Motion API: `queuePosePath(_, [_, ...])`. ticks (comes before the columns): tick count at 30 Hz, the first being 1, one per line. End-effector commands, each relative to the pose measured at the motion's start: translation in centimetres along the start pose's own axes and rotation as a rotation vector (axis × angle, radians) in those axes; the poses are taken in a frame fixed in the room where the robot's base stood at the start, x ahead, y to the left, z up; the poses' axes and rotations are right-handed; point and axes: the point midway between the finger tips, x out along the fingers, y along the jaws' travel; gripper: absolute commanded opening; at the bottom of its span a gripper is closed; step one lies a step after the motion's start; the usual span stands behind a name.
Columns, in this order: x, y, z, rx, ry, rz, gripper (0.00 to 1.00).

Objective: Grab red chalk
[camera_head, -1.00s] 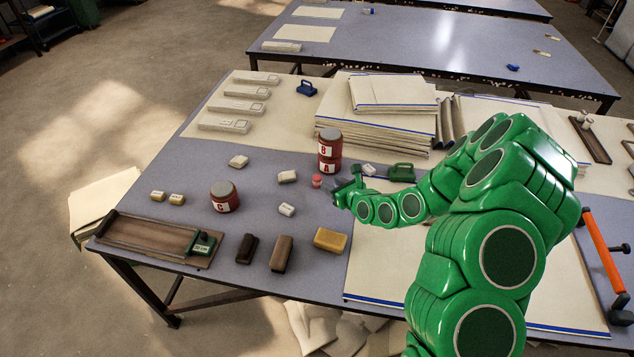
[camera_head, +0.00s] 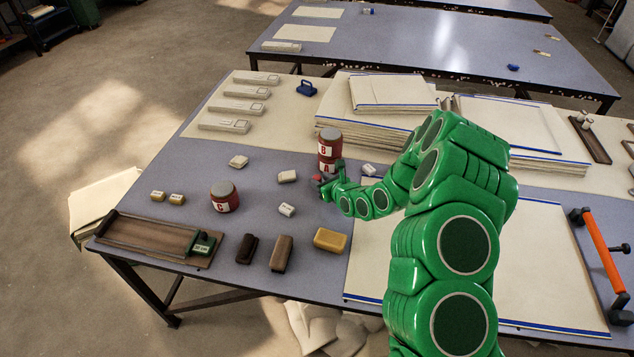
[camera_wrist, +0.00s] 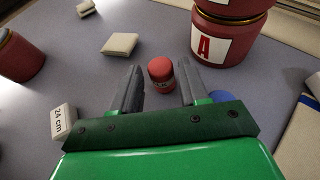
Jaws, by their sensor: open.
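In the head view my gripper (camera_head: 329,186) is low over the table at the chalk (camera_head: 317,179), which is partly hidden by the fingers.
Stacked red cans B and A (camera_head: 329,147) stand right behind the chalk. Can C (camera_head: 224,197) stands to the left. Small pale blocks (camera_head: 287,176) lie nearby. A block marked 24 cm (camera_wrist: 63,121) is left of my gripper.

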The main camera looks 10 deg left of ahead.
Motion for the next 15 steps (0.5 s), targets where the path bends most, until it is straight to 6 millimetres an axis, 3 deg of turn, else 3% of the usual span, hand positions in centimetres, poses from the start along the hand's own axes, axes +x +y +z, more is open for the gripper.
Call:
queuePosePath(9, [0.39,-0.01,0.06,0.001,-0.001,0.000,0.44])
queuePosePath(15, [0.38,-0.02,0.07,0.001,-0.002,0.000,0.13])
